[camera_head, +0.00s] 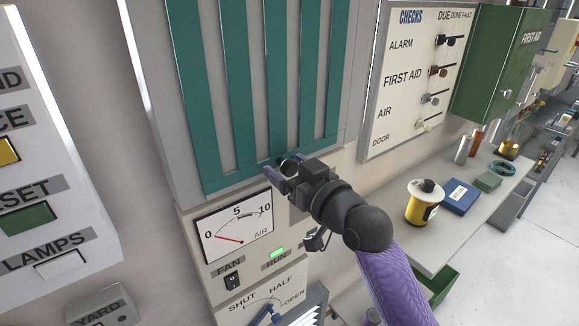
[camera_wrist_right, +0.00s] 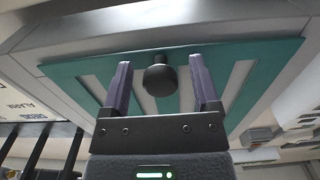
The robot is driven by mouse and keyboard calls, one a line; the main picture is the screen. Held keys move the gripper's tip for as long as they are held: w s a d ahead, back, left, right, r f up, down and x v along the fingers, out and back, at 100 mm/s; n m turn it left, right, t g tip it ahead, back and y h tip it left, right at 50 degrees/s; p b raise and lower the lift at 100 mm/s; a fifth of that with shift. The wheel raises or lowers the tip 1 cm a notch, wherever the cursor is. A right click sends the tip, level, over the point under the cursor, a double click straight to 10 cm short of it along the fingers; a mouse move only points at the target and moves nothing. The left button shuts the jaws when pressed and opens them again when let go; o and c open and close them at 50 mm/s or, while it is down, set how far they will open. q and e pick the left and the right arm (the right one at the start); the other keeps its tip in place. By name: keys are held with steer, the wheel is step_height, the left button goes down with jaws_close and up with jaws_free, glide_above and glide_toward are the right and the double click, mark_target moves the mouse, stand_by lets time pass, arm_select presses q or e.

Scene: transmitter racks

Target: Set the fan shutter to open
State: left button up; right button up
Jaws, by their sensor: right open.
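The teal slatted shutter panel (camera_head: 235,160) fills the top middle of the head view. A round black knob (camera_wrist_right: 160,76) sits at its lower edge. My right gripper (camera_head: 283,168) is open at that edge. In the right wrist view its two purple-grey fingers (camera_wrist_right: 160,62) stand on either side of the knob with gaps; whether they touch it cannot be told, but they are not closed on it. Below, a scale (camera_head: 262,302) reads SHUT, HALF, OPEN, with a blue piece (camera_head: 262,315) partly cut off by the frame. My left gripper is not in view.
An AIR gauge (camera_head: 236,228) points near 0. A FAN switch (camera_head: 232,282) and a lit green RUN lamp (camera_head: 277,252) are below it. A CHECKS board (camera_head: 412,105), green first aid cabinet (camera_head: 500,70) and bench with a yellow spool (camera_head: 424,205) stand at right.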

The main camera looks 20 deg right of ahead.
jaws_close()
stand_by(1.4)
